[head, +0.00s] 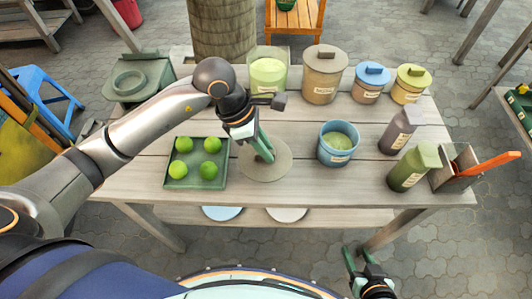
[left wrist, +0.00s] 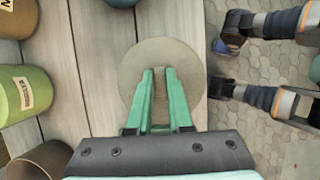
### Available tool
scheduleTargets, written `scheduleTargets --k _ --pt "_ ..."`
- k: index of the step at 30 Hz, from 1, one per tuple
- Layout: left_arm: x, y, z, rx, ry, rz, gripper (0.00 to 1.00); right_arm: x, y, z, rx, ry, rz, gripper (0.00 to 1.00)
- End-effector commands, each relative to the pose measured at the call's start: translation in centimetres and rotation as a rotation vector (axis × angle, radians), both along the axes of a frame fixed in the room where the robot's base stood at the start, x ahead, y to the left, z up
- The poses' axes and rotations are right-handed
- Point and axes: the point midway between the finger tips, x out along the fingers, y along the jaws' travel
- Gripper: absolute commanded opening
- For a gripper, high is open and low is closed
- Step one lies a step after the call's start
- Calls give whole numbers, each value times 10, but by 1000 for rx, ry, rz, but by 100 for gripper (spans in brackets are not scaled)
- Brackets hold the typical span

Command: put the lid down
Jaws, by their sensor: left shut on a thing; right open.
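A round beige lid (head: 280,168) is over the front middle of the wooden table. My left gripper (head: 264,154) reaches down to its centre from above. In the left wrist view the lid (left wrist: 182,62) lies flat beyond the fingers (left wrist: 160,75), which are shut on a small beige grip at its middle. I cannot tell whether the lid touches the tabletop. My right gripper (head: 361,262) is open and empty in front of the table, at the bottom of the head view.
A dark green tray (head: 194,186) with several green fruits is left of the lid. An open blue pot (head: 338,155) is to its right. A light green jar (head: 268,77) and several lidded canisters (head: 321,80) line the back. Bottles (head: 402,128) and a tool box stand at right.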

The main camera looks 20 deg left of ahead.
Motion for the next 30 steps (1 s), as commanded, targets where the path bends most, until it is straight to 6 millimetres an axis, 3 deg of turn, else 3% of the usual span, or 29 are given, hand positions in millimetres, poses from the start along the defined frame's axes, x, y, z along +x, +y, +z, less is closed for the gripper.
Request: scheduleTargets --k 8,15,26,27,30 --pt "14 4 -17 -1 0 2 0 -2 0 -3 0 6 0 50" --pt "14 4 -47 -1 1 1 0 -2 0 0 -1 6 0 50" --pt "14 4 -52 0 -2 1 0 -3 0 -7 -1 10 1 50" --pt "14 4 -50 -1 -1 0 23 -4 0 -5 0 11 2 50" --pt "14 4 -50 -1 -1 0 34 -4 1 -5 0 11 2 50"
